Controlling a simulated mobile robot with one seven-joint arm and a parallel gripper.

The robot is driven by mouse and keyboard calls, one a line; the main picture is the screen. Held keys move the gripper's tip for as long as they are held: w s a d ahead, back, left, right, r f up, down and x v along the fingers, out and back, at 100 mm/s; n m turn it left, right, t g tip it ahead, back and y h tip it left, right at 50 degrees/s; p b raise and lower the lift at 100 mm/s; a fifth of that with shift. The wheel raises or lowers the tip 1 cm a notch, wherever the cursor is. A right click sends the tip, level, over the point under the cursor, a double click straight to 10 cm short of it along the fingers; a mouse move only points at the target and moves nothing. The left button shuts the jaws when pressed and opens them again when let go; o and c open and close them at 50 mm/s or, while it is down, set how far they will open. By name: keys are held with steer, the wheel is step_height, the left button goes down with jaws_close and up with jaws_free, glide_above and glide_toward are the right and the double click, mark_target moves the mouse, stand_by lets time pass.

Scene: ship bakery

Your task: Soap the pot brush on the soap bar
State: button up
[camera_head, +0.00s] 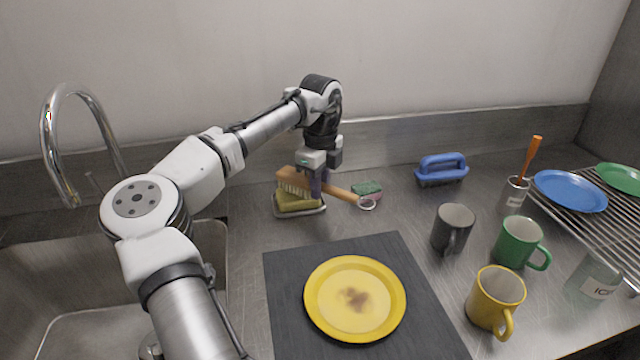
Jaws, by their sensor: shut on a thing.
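The pot brush (339,191) has a wooden handle with a metal ring at its right end and pale bristles under its head at the left. My gripper (317,190) is shut on the pot brush near where handle and head meet. The brush lies roughly level, bristles down, over the yellow soap bar (297,204). The bar sits in a shallow metal dish (300,214) at the back of the counter. The bristles look close to or touching the bar's top; I cannot tell which. My fingers hide part of the brush.
A dark mat (285,281) holds a stained yellow plate (355,330). A blue-handled scrubber (442,172), mugs (453,222) and a rack (619,236) stand right. The sink (75,290) and faucet (88,97) are left.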

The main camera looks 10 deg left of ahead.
steer(key=shift+f, duration=0.6)
stand_by(0.5)
steer(key=shift+s+f+p, duration=0.1)
steer(key=shift+f+p, duration=0.05)
steer(key=shift+p, duration=0.25)
stand_by(2.0)
step_height(320, 180, up, 7)
steer(key=p, duration=0.7)
stand_by(0.7)
